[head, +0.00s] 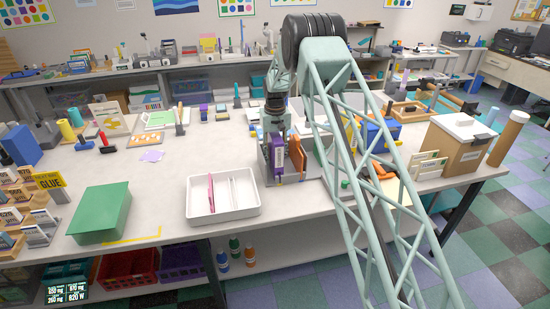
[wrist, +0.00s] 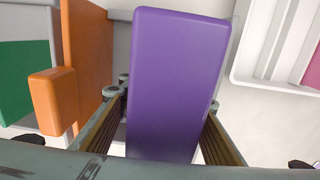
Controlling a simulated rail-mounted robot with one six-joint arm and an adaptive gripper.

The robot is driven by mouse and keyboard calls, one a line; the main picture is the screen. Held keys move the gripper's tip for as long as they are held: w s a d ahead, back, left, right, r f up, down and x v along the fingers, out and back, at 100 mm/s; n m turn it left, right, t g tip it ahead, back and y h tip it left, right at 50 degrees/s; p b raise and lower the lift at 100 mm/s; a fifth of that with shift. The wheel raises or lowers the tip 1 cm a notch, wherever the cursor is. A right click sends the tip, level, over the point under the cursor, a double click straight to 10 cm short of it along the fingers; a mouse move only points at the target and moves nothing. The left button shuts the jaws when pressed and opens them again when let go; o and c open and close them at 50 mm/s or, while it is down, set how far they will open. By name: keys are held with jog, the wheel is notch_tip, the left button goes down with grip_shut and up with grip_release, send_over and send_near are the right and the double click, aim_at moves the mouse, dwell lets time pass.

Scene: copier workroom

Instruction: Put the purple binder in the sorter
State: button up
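The purple binder (head: 277,158) stands upright at the left end of the grey sorter (head: 313,166), left of an orange binder (head: 297,154). My gripper (head: 277,136) is above it, pointing down, with its fingers on the binder's upper part. In the wrist view the purple binder (wrist: 178,80) fills the middle between my two gripper fingers (wrist: 165,135), which lie against its sides. The orange binder (wrist: 88,65) shows to the left there. The binder's lower end is hidden in the wrist view, and I cannot tell if it rests on the sorter's base.
A white tray (head: 222,211) with a pink item and a clear item lies left of the sorter. A green box (head: 101,213) is farther left. A brown box (head: 453,147) stands to the right.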

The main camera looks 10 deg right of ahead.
aim_at(275, 134)
jog(key=shift+r, duration=0.15)
jog(key=shift+r, duration=5.95)
jog(key=shift+r, duration=0.15)
